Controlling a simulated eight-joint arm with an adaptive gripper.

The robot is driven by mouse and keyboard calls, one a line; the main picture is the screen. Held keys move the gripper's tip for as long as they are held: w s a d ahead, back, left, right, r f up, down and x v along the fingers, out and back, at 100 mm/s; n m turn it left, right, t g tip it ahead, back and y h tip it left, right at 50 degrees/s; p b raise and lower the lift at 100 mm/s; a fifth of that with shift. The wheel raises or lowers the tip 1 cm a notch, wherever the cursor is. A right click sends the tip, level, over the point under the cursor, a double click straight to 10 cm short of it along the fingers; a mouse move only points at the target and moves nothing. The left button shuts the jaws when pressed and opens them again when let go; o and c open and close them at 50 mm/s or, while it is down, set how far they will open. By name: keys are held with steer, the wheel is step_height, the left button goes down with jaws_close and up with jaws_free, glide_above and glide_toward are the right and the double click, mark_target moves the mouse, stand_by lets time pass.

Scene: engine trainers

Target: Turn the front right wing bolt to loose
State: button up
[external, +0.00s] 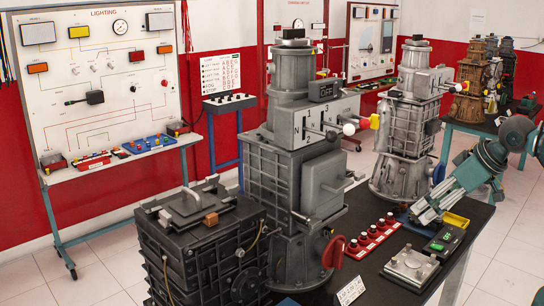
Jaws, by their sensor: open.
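A grey metal plate (409,268) with small raised fittings lies near the front right edge of the black table. The fittings may include wing bolts, but they are too small to tell apart, and I cannot make out the front right one or how it is turned. My gripper (424,214) reaches in from the right, its grey fingers pointing down and left. It is open, above the table and behind the plate, apart from it. Nothing shows between its fingers.
A row of red buttons (370,238) lies left of the plate. A black box with a green display (442,241) and a yellow tray (455,220) are close by. A tall grey gearbox (295,150) with a red handwheel (333,251) and a dark engine block (200,245) stand to the left.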

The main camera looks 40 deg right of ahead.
step_height(320, 180, up, 30)
steer(key=w+a+r+g+p, duration=0.1)
steer(key=w+a+r, duration=0.15)
steer(key=w, duration=0.25)
steer(key=w+a+r+g+p, duration=0.1)
steer(key=w+a+r+p, duration=0.15)
steer(key=w, duration=0.25)
steer(key=g+p, duration=0.5)
steer(key=p, duration=0.2)
glide_above(232, 186)
step_height(232, 186, down, 23)
steer(key=shift+f, duration=0.45)
steer(key=shift+f, duration=3.85)
